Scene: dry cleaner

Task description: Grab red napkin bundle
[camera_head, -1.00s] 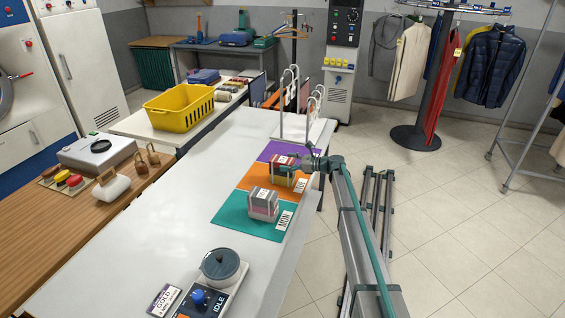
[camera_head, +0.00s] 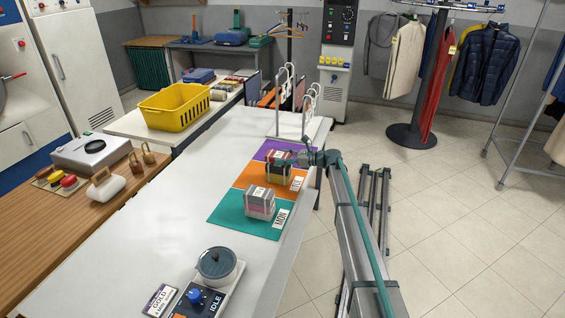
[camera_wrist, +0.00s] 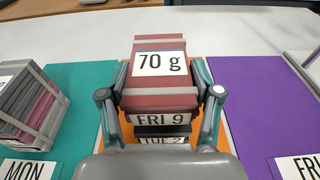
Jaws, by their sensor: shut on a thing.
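The red napkin bundle (camera_wrist: 160,98) sits between my gripper's fingers in the wrist view, with a "70 g" tag on top and a "FRI 9" label in front. It also shows in the head view (camera_head: 277,156). My gripper (camera_wrist: 161,78) is shut on its two sides; in the head view the gripper (camera_head: 292,158) reaches in from the right. A second bundle, dark and yellow (camera_head: 277,173), lies directly below, labelled "TUE 2" in the wrist view. It stands on the orange mat (camera_head: 250,175). Whether the two bundles touch is unclear.
A grey and pink bundle (camera_head: 259,204) stands on the teal mat (camera_head: 232,212), marked MON. The purple mat (camera_wrist: 262,110) is partly in view, marked FRI, and looks bare there. A round-topped device (camera_head: 216,265) stands at the table's front. The table's left side is clear.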

